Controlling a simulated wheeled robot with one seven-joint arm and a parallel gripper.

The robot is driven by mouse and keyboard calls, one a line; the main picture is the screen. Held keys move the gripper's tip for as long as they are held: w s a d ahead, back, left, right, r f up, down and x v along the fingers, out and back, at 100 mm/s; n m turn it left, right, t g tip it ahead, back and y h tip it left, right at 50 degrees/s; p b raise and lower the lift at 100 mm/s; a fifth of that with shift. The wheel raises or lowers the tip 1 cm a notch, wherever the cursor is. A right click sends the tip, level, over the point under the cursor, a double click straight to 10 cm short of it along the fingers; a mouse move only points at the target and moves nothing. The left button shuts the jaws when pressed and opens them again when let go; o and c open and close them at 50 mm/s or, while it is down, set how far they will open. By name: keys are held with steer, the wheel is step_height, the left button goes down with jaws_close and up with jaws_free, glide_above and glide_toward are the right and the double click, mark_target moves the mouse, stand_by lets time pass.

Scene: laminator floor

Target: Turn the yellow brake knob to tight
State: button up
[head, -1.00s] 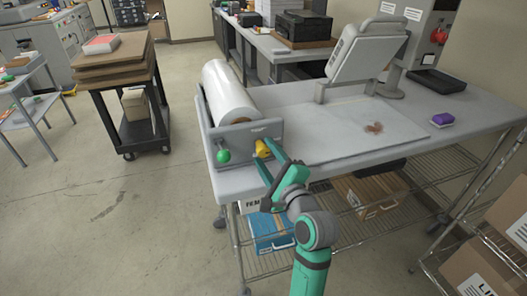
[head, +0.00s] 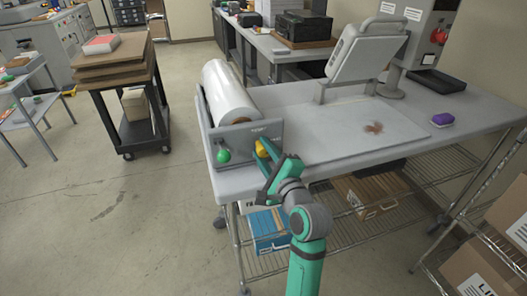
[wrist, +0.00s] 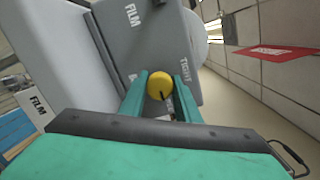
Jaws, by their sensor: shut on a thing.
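The yellow brake knob (head: 262,148) is on the grey front plate of the film roll stand. In the wrist view the knob (wrist: 159,83) sits between the two green fingers of my gripper (wrist: 160,90), which is shut on it. A dark pointer line on the knob's face points toward the bottom of the wrist picture, slightly right. The word TIGHT (wrist: 186,68) is printed on the plate beside the right finger. Another label near the left finger is mostly hidden. In the head view my gripper (head: 266,152) partly covers the knob.
The white film roll (head: 228,92) lies behind the plate. Boxes sit on the wire shelf below.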

steer(key=n, duration=0.4)
steer(key=shift+n, duration=0.3)
steer(key=n, duration=0.4)
steer(key=shift+f+g+h, duration=0.1)
steer(key=shift+g+h, duration=0.2)
steer(key=n, duration=0.4)
steer(key=shift+h, duration=0.3)
steer(key=shift+n+h, duration=0.3)
steer(key=shift+n, duration=1.7)
steer(key=shift+d, duration=0.1)
steer(key=o, duration=1)
steer(key=shift+o, duration=0.2)
